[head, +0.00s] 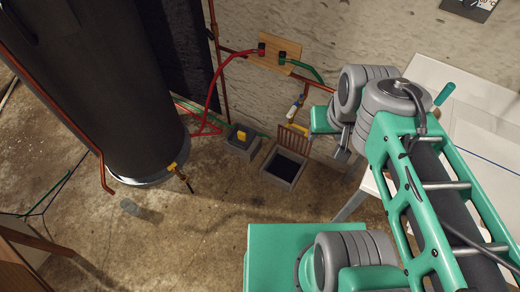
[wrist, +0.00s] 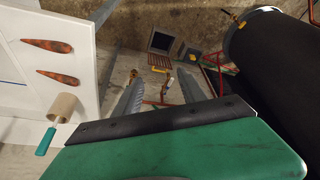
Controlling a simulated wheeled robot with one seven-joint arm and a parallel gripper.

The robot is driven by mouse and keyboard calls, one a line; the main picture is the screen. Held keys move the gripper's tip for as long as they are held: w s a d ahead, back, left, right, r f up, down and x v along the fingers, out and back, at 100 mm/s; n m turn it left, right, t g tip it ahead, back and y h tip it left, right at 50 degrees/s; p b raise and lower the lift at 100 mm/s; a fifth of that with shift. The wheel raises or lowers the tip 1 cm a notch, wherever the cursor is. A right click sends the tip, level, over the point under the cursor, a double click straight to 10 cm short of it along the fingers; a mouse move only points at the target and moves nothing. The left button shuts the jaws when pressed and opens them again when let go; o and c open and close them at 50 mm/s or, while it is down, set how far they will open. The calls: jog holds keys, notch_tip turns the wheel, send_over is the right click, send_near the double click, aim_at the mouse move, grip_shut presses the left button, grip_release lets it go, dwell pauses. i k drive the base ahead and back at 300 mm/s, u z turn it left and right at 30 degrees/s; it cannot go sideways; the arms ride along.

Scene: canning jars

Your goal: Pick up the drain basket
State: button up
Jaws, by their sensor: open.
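The drain basket appears to be the small grey square box with a yellow handle (head: 241,139) on the floor near the wall. It also shows in the wrist view as a dark box with a yellow part (wrist: 190,54). Beside it is an open square drain (head: 271,176) with a grey rim and dark inside. A brown slatted grate (head: 293,138) stands tilted behind the drain. My gripper (head: 342,142) is open and empty, above and to the right of the drain in the head view. In the wrist view its two grey fingers (wrist: 158,90) are spread apart, with the basket beyond them.
A large dark tank (head: 100,85) stands left of the basket. Red and green hoses (head: 213,95) run from a wooden wall board (head: 275,54) to the floor. A white table (head: 480,115) stands at right; a roller-like tool (wrist: 60,108) lies on it. Floor before the drain is clear.

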aim_at(242, 138)
jog(key=z, duration=0.1)
jog(key=k, duration=0.45)
jog(key=u, duration=0.9)
jog(key=i, duration=1.85)
jog(key=z, duration=0.3)
